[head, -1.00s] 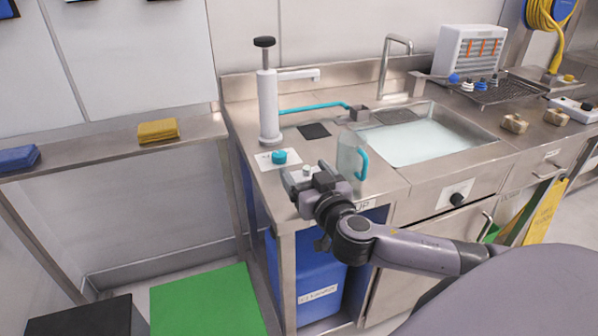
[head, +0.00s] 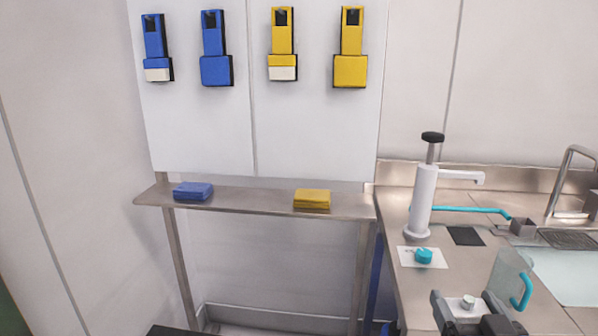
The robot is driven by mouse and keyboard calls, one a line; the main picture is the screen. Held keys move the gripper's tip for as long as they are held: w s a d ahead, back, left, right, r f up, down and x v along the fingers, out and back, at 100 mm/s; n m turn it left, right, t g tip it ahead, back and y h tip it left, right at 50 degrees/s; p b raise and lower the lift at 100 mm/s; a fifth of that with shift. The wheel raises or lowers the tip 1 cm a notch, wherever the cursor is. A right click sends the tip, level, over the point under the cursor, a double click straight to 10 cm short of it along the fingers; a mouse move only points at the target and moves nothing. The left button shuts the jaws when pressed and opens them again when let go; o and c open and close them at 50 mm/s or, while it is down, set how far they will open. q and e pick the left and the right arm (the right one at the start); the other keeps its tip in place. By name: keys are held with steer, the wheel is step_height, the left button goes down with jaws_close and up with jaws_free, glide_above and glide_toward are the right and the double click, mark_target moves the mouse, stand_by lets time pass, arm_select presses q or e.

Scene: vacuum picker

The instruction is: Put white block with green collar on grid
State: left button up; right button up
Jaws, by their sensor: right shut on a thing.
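My right gripper (head: 470,310) is at the bottom right of the head view, over the front part of the steel counter. Its fingers are shut on a small pale block (head: 468,301). Only the light top of the block shows between the fingers; its collar is hidden or too small to make out. The wire grid with small pieces at the far right of the counter is outside the present view. My left gripper is not in view.
A clear jug (head: 508,275) with a teal handle stands close to my right gripper. A white pump (head: 422,200), a teal cap (head: 424,256) and a black square (head: 466,236) are on the counter (head: 395,210).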

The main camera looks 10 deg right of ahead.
steer(key=s+a+f+n+y+p, duration=0.1)
steer(key=a+f+n+y, duration=0.1)
steer(key=a, duration=0.6)
step_height(320, 180, down, 2)
steer(key=shift+a+f+y, duration=0.15)
steer(key=shift+y, duration=0.55)
steer(key=shift+s, duration=0.1)
